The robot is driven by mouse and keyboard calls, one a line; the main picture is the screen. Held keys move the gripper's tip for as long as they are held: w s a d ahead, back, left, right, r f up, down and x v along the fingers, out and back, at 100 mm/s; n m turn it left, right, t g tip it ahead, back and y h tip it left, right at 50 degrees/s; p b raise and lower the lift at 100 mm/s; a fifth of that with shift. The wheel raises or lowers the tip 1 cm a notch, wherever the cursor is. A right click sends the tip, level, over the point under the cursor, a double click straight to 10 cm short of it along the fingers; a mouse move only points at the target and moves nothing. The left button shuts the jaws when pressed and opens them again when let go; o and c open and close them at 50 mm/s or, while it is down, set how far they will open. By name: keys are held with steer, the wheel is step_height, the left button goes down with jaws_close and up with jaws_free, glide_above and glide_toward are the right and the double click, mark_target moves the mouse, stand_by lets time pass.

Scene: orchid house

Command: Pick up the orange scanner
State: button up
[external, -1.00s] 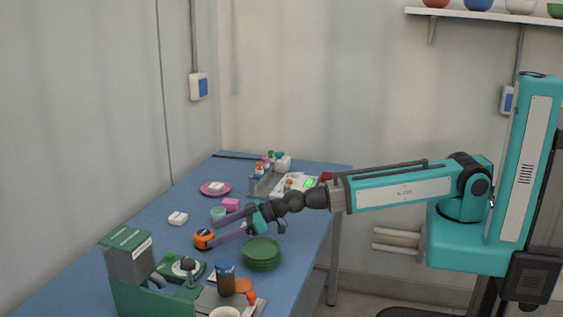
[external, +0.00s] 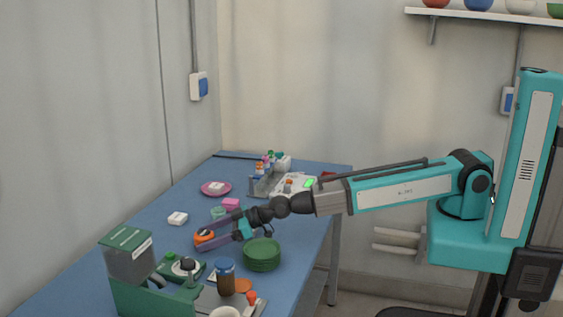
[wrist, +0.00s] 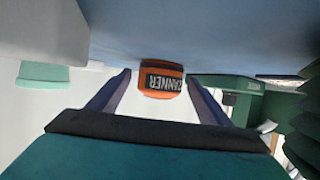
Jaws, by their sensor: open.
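The orange scanner (external: 204,236) sits on the blue table in the external view. In the wrist view the scanner (wrist: 160,79) is orange and black with the lettering "ANNER" showing, and lies straight ahead between the two fingers. My gripper (external: 206,239) is open, low over the table, with its fingers reaching to either side of the scanner in the external view. In the wrist view my gripper (wrist: 158,76) has a finger to the left and one to the right of it. I cannot tell whether either finger touches it.
A stack of green dishes (external: 262,254) stands close to the right of my gripper. A mint cup (external: 218,212) and a pink block (external: 231,203) are behind it. A white block (external: 177,218) lies to the left. A brown jar (external: 225,278) and a green box (external: 128,253) stand in front.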

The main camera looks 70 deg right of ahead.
steer(key=shift+w+a+f, duration=0.2)
steer(key=shift+w, duration=0.3)
steer(key=c, duration=1.2)
